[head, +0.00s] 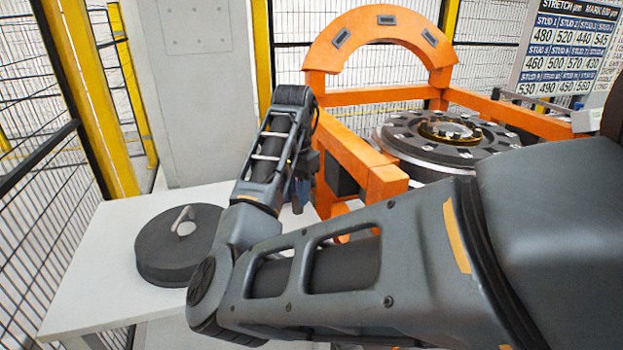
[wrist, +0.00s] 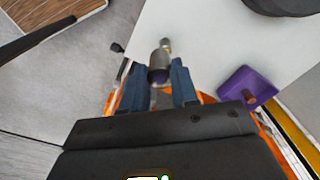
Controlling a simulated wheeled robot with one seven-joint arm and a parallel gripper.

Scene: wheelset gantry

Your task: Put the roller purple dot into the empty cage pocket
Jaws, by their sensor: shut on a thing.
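My gripper (wrist: 159,76) has two blue fingers in the wrist view. It is shut on a small dark grey cylinder, the roller (wrist: 159,60), which shows a purple tint at its near end. In the head view the gripper (head: 299,194) is mostly hidden behind my arm, beside the orange frame and at the white table's edge. The round bearing assembly (head: 448,137), a dark ring with a gold-coloured centre, lies inside the orange frame. I cannot make out the cage's empty pocket in either view.
An orange gantry frame (head: 386,184) with an arch surrounds the bearing. A white table (head: 90,285) carries a dark round lid (head: 175,262) with a handle. Mesh fencing and a concrete pillar (head: 190,90) stand behind.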

